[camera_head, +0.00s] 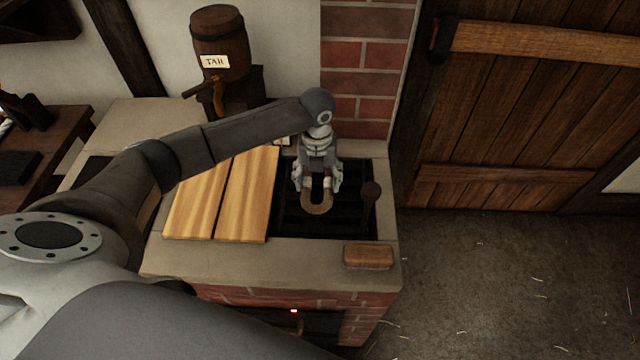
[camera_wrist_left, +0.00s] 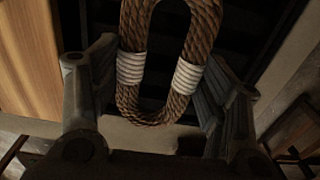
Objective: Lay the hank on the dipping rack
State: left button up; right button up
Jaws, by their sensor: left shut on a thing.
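The hank (camera_head: 317,204) is a brown loop of twisted rope. In the left wrist view the hank (camera_wrist_left: 187,52) shows two white bindings and lies between the fingers. My left gripper (camera_head: 318,182) points down and is shut on it over the dark recess. The dipping rack (camera_head: 300,222) looks to be the dark slatted grate in that recess. I cannot tell whether the hank touches the grate. My right gripper is not in view.
Wooden boards (camera_head: 222,195) cover the counter left of the recess. A dark ladle-like handle (camera_head: 370,195) stands at its right side. A wooden block (camera_head: 368,256) lies on the front ledge. A tar barrel (camera_head: 220,42) stands behind.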

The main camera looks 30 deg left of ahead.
aim_at(320, 195)
pick_arm(q)
jog(key=shift+w+d+f, duration=0.25)
jog(key=shift+w+f, duration=0.15)
jog(key=shift+f, duration=0.05)
jog(key=shift+a+f, duration=0.1)
jog(key=shift+f, duration=1.4)
jog(key=shift+s, duration=0.1)
jog(key=o, duration=1.1)
jog(key=shift+c, duration=0.2)
notch_tip(320, 195, up, 12)
jog(key=b, duration=0.1)
